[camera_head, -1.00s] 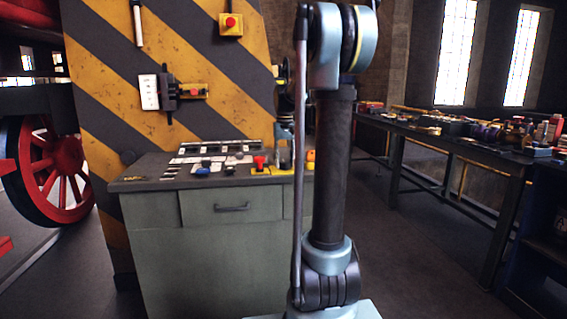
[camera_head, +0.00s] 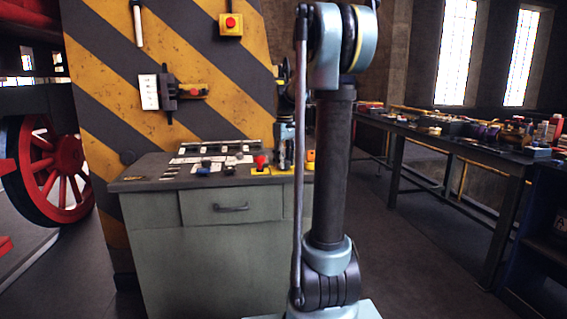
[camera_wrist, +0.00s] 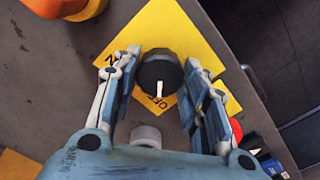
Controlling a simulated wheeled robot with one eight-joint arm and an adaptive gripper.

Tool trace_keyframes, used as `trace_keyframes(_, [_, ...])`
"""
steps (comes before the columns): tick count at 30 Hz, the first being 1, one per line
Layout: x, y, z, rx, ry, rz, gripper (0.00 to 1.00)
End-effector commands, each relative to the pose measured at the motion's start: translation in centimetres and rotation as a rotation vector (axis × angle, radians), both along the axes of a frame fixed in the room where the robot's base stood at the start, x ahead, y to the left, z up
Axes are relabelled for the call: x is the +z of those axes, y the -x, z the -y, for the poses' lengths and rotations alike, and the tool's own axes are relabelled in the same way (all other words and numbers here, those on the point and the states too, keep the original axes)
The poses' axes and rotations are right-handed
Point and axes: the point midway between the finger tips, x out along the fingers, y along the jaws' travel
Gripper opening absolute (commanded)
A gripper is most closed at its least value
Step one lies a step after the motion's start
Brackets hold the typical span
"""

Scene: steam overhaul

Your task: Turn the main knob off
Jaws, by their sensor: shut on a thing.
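The main knob (camera_wrist: 158,74) is a round black knob with a white pointer, on a yellow plate (camera_wrist: 176,22) marked ON and OFF. In the wrist view the pointer faces down, close to the OFF lettering. My gripper (camera_wrist: 161,64) has one finger on each side of the knob and is shut on it. In the head view my gripper (camera_head: 285,163) is low over the right end of the console (camera_head: 152,172), partly behind my arm. The knob cannot be made out there.
A red button (camera_head: 260,162) is just left of my gripper. An orange knob (camera_head: 310,156) is to its right. Blue and black controls sit further left on the console. A cluttered workbench (camera_head: 430,143) stands at right, with clear floor between.

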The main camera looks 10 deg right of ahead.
Motion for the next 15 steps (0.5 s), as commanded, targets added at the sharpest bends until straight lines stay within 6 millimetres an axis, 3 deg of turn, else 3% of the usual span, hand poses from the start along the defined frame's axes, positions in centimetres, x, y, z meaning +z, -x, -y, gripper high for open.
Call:
trace_keyframes(12, [0.05,-0.14,0.08,0.004,0.002,0.003,0.17])
trace_keyframes(13, [0.05,-0.14,0.08,0.004,0.002,0.003,0.47])
trace_keyframes(15, [0.04,-0.12,0.09,0.004,0.002,0.003,0.61])
